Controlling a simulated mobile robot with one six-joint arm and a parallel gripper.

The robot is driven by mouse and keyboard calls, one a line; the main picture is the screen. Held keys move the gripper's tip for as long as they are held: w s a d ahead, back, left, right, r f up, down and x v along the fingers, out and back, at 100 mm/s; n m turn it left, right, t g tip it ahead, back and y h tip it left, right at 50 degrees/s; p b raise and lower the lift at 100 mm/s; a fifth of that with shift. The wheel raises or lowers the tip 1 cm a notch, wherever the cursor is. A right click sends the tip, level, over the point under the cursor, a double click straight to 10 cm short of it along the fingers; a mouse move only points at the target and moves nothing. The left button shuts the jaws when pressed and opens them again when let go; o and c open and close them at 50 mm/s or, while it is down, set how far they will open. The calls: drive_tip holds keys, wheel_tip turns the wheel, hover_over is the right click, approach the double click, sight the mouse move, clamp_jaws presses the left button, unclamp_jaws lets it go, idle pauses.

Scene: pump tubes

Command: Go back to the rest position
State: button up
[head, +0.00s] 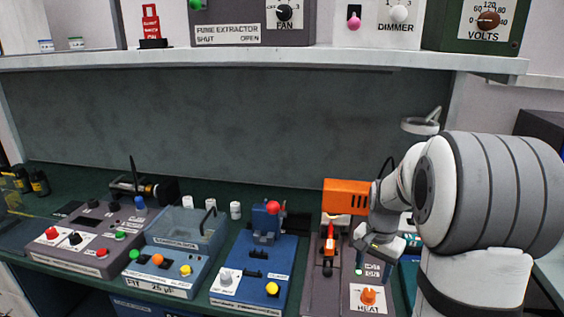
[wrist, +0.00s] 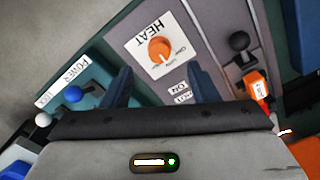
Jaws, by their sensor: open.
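My gripper (head: 373,272) is in the head view at the right, above the grey panel with the orange HEAT knob (head: 368,296). Its two fingers also show in the wrist view (wrist: 158,88), spread apart with nothing between them. The HEAT knob (wrist: 160,49) is seen beyond the fingers on its white label, apart from them. An orange-handled lever (head: 328,258) stands left of the gripper on the same panel. It is partly visible at the right of the wrist view (wrist: 258,86).
A blue box with a red-balled lever (head: 273,208) stands left of the HEAT panel. Farther left are a clear-lidded box (head: 180,235) and a grey button panel (head: 90,235). A shelf (head: 260,58) with FAN and DIMMER controls spans above. Open space lies between shelf and bench.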

drive_tip(key=s+a+r+n+t, duration=0.1)
drive_tip(key=s+a+r+n, duration=0.2)
drive_tip(key=s+a, duration=0.3)
drive_tip(key=s+a+r+n+t, duration=0.1)
drive_tip(key=s+a+r+n, duration=0.2)
drive_tip(key=s, duration=0.9)
drive_tip(key=a+n, duration=0.3)
drive_tip(key=shift+s+a+r, duration=0.2)
drive_tip(key=shift+a+r, duration=0.15)
